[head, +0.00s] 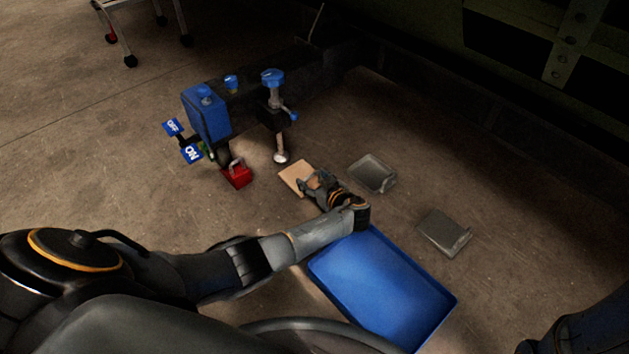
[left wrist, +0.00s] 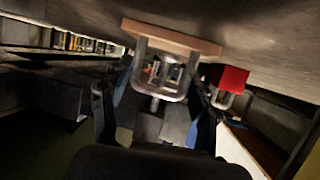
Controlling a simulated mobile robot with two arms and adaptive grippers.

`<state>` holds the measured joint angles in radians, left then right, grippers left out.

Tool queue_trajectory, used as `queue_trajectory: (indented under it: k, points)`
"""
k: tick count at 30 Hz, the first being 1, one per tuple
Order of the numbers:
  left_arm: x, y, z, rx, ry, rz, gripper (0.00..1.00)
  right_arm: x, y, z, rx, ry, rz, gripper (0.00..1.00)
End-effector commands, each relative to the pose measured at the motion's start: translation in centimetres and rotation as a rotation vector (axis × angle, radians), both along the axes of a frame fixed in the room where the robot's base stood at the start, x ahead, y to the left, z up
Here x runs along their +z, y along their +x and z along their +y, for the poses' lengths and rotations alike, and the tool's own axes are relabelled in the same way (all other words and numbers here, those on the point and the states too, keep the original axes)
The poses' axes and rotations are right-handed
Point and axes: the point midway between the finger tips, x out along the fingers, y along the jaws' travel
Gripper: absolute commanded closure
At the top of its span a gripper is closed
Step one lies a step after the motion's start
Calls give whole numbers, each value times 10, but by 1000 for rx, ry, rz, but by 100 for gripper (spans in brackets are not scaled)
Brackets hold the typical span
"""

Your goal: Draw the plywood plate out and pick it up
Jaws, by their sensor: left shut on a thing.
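The plywood plate (head: 293,176) is a thin, light brown board low at the floor, beside the foot of the blue-topped jack stand. The gripper and wrist hide part of the plate in the head view. I cannot tell whether the plate is clear of the floor.
A blue tray (head: 385,285) lies on the floor just below my left wrist. Two grey metal blocks (head: 372,173) (head: 444,232) lie to the right.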

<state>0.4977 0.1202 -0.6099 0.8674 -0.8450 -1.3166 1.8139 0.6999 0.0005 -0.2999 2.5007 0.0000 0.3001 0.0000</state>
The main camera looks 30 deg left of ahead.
Motion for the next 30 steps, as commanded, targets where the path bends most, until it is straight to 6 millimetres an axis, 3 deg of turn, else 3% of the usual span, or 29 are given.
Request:
queue_trajectory:
  k: [5,6,9,10,23,30]
  points:
    - [0,0,0,0,0,0,74,0,0,0,0,0,0,100]
    - [0,0,0,0,0,0,35,0,0,0,1,0,0,100]
    - [0,0,0,0,0,0,15,0,0,0,1,0,0,100]
    - [0,0,0,0,0,0,13,0,0,0,1,0,0,100]
    - [5,0,0,1,-1,-2,13,0,1,0,1,2,4,100]
    - [37,0,-1,0,-4,-5,13,0,1,0,0,1,1,100]
